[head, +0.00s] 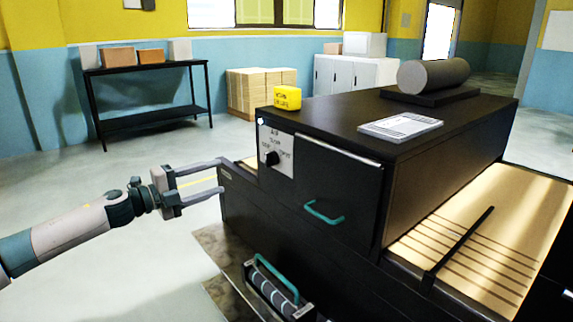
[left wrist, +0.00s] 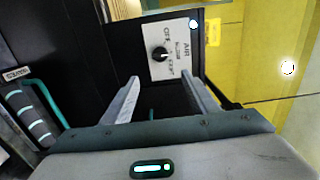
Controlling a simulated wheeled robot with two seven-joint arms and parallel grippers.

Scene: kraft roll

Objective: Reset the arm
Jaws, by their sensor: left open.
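My left gripper (head: 221,178) is open and empty, with its two fingers spread apart beside the left end of the black machine (head: 440,165). In the left wrist view the open fingers (left wrist: 160,85) point toward a white panel (left wrist: 172,55) with a black knob (left wrist: 160,54). The same panel (head: 276,150) and knob (head: 271,158) show in the head view, to the right of the fingers and apart from them. The left arm (head: 75,228) reaches in from the left. My right gripper is not in view.
A yellow block (head: 287,97), papers (head: 401,126) and a dark roll (head: 433,75) lie on top. Floor left of the machine is open.

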